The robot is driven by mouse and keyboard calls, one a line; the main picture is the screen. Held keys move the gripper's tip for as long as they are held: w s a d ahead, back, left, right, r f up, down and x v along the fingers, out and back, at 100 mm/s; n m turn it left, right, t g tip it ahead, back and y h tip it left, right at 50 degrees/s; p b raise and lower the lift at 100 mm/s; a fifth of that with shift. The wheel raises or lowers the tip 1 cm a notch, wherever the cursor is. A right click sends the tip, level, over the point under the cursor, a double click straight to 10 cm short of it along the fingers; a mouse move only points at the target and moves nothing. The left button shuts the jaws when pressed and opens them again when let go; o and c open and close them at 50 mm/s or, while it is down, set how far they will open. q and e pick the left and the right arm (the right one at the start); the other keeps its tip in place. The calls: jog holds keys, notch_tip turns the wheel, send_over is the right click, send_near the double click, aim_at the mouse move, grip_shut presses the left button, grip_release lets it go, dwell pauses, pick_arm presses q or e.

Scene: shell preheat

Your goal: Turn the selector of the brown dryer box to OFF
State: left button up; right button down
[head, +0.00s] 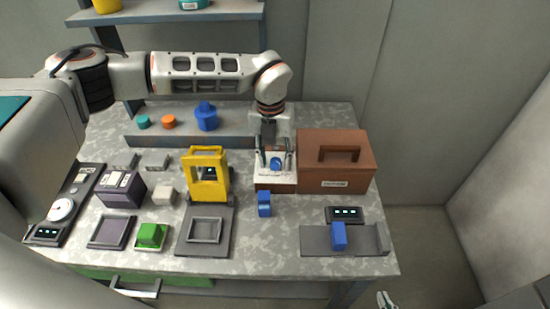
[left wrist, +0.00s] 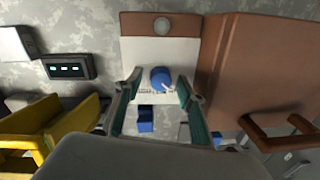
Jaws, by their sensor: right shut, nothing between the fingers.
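The brown dryer box (head: 350,172) stands at the back right of the table, with a handle on its brown lid. Its white selector panel (head: 262,172) carries a round blue selector knob (head: 277,163). In the left wrist view the knob (left wrist: 160,78) has a small white mark toward its lower right; the printed labels are too small to read. My left gripper (head: 276,154) is over the panel, pointing down. Its fingers (left wrist: 158,82) are open on either side of the knob, with gaps visible. My right gripper (head: 385,300) is shut and empty at the bottom edge, away from the box.
A yellow frame (head: 208,155) stands left of the box. A blue block (head: 264,204) lies in front of it. Another blue block (head: 339,236) is on a grey tray (head: 372,238) near a small display (head: 344,214). A blue bottle-like object (head: 206,118) stands behind.

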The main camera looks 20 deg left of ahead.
aim_at(273, 161)
pick_arm(q)
jog(key=shift+r, duration=0.1)
notch_tip(273, 161, up, 12)
jog(key=shift+a, duration=0.3)
jog(key=shift+s, duration=0.1)
dwell(0.5)
